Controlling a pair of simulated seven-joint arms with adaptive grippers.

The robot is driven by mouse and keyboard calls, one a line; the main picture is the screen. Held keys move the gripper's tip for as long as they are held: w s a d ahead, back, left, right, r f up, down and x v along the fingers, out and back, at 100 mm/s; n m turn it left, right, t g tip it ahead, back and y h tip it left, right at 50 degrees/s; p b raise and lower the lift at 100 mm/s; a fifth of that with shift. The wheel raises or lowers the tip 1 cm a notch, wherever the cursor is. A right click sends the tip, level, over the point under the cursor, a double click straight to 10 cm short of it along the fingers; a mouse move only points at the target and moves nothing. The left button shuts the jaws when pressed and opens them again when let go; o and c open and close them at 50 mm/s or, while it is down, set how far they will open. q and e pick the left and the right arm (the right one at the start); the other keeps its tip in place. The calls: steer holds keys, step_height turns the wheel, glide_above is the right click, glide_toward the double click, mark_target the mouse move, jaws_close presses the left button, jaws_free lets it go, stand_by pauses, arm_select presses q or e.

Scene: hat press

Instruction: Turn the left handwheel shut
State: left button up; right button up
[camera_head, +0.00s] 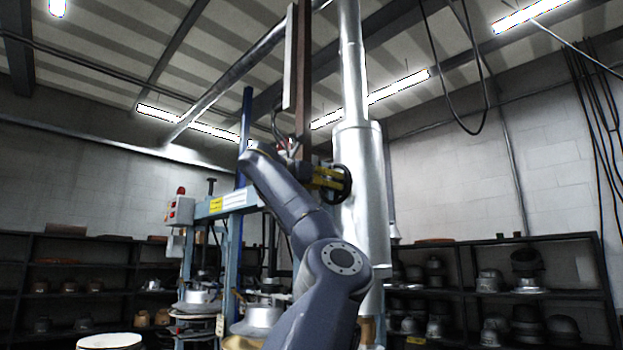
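A dark round handwheel (338,183) with a yellow body (322,178) beside it shows in the middle of the head view, in front of the silver duct. I cannot tell if it is the left one. A small dark T-shaped part (212,182) stands above the press frame on the left; it may be another wheel seen edge-on. One dark blue-grey arm of mine rises from the bottom middle and bends up and left, crossing in front of the press. Its far end is near the brown upright, left of the handwheel. I cannot make out a gripper on either arm.
The pale blue press frame (232,203) stands at left of centre, with a grey box (181,211) bearing a red lamp. The silver duct (362,180) rises behind the handwheel. Dark shelves with hat moulds (527,283) line the walls. Black cables hang at upper right.

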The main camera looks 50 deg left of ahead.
arm_select(q)
steer(key=s+d, duration=0.1)
steer(key=s, duration=1)
steer(key=shift+d, duration=0.1)
